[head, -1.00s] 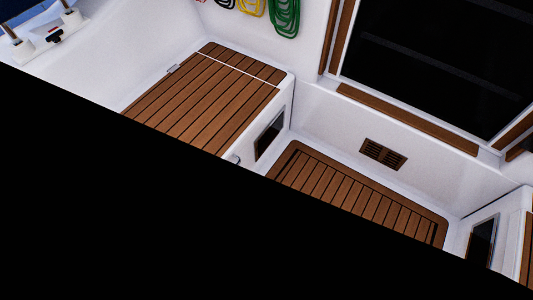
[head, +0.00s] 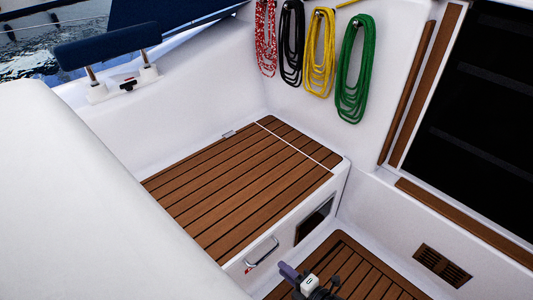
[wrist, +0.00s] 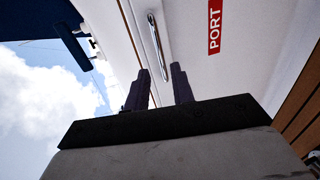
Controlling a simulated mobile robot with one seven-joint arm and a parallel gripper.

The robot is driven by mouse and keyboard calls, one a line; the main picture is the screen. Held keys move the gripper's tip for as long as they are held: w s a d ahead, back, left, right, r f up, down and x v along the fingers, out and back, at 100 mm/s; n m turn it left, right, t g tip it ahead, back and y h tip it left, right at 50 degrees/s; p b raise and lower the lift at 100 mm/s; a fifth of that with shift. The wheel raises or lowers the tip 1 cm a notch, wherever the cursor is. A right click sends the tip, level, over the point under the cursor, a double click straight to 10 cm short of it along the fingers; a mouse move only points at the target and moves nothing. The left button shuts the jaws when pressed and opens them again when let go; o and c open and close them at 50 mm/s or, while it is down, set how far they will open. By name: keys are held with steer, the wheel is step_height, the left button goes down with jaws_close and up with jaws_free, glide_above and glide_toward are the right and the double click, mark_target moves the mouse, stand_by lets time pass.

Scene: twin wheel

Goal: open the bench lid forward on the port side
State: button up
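The bench lid (head: 235,185) is brown slatted teak on a white bench and lies flat and shut. A thin white seam (head: 297,143) crosses the teak near its far end. A metal bar handle (head: 262,252) sits on the bench's front edge; it also shows in the wrist view (wrist: 157,47), beside a red label reading PORT (wrist: 214,25). My gripper (wrist: 160,70) is open, its two dark fingers apart, with the handle's lower end appearing between their tips. In the head view, my gripper (head: 287,270) is just right of and below the handle, seemingly apart from it.
A dark window (head: 314,220) is set in the bench front. The slatted floor (head: 350,270) lies right of the bench. Coiled ropes, including a green one (head: 355,75), hang on the far wall. A large white rounded form (head: 80,200) fills the left. A vent (head: 442,265) is at right.

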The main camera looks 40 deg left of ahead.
steer(key=x, duration=0.8)
steer(key=shift+a+f, duration=0.1)
steer(key=shift+a, duration=0.3)
jaws_close()
